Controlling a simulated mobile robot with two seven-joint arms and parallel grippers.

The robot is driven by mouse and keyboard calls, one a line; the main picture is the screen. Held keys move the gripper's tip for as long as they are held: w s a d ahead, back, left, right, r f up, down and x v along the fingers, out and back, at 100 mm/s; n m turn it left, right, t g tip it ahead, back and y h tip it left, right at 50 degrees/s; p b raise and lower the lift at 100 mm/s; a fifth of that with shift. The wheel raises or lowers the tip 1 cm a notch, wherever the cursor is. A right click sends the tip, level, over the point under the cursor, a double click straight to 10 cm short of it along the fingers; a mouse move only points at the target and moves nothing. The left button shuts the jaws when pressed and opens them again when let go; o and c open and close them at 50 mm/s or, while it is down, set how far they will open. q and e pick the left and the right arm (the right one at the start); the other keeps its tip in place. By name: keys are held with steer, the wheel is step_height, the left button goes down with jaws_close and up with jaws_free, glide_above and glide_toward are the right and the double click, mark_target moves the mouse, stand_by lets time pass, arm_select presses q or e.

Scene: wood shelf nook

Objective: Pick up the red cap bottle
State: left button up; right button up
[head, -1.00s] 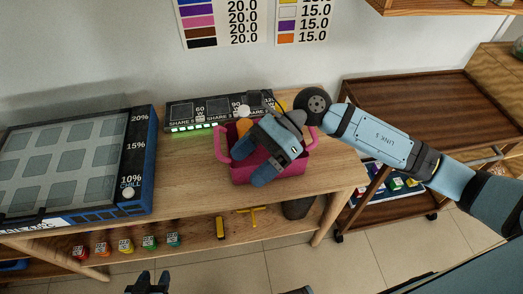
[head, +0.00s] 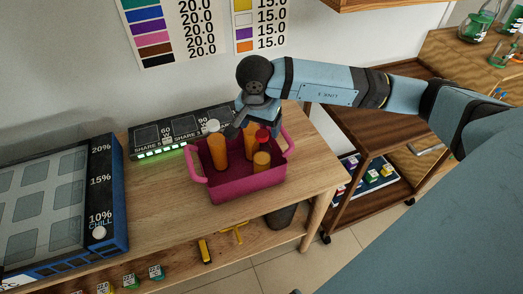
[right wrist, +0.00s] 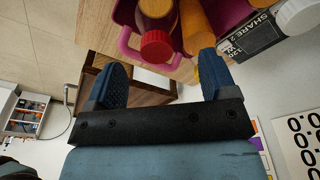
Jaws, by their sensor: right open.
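The red cap bottle (head: 263,136) stands among several orange bottles in a pink basket (head: 250,184) on the wooden table. Its red cap also shows in the right wrist view (right wrist: 157,46), just beyond the space between my fingertips. Most of its body is hidden by the basket and a shorter orange bottle (head: 262,161) in front of it. My right gripper (right wrist: 163,70) is open and empty, with its fingers spread to either side of the cap's line. In the head view it is above the back of the basket, partly hidden. My left gripper is not in view.
A taller orange bottle (head: 218,152) stands at the basket's left, and another (head: 250,140) stands beside the red cap. A black display box (head: 160,140) lies behind the basket. A blue-sided tray (head: 105,190) is at the left. The table right of the basket is clear.

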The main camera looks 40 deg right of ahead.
mark_target(262, 134)
steer(key=shift+d+f+p, duration=0.2)
steer(key=shift+f+p, duration=0.05)
steer(key=shift+f, duration=1.3)
steer(key=shift+d+f+p, duration=0.15)
steer(key=shift+f+p, duration=0.1)
steer(key=shift+f, duration=1.3)
steer(key=shift+c, duration=0.4)
jaws_close()
